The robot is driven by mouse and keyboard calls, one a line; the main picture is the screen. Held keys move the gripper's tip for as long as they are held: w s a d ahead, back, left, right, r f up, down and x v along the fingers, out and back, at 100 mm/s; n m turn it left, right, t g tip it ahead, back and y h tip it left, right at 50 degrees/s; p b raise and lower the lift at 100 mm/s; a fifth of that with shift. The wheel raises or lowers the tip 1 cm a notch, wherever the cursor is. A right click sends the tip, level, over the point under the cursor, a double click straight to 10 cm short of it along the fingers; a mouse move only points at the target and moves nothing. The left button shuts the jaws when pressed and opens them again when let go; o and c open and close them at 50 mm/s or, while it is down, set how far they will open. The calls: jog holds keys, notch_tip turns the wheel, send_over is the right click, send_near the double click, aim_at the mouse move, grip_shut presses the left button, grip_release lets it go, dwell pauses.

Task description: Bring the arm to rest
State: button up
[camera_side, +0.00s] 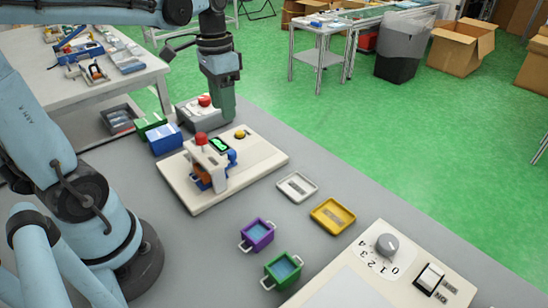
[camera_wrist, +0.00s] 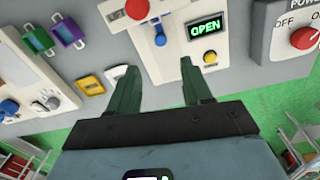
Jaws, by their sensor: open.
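My gripper (camera_side: 223,112) hangs pointing down over the far part of the bench in the side view, near the grey box with a red knob (camera_side: 204,101). In the wrist view its two green fingers (camera_wrist: 158,66) are spread apart with nothing between them. The cream-based machine (camera_side: 266,155) stands in front of my gripper in the side view, apart from it. It has a red-topped post, a yellow button (camera_side: 240,134) and a green-lit display (camera_side: 219,143). The display reads OPEN in the wrist view (camera_wrist: 206,28).
A blue box (camera_side: 165,139) stands left of the machine. A white tray (camera_side: 297,187), a yellow tray (camera_side: 333,216), a purple bin (camera_side: 257,235) and a green bin (camera_side: 283,271) sit nearer. A dial panel (camera_side: 405,280) is at front right. Green floor lies beyond the bench edge.

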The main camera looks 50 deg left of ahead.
dwell(0.3)
jog(key=s+d+f+n+t, duration=0.1)
jog(key=d+f+t, duration=0.1)
jog(key=d+t, duration=0.5)
jog(key=shift+s+d+f+n, duration=0.2)
jog(key=shift+d+f+n, duration=0.2)
jog(key=shift+d, duration=0.4)
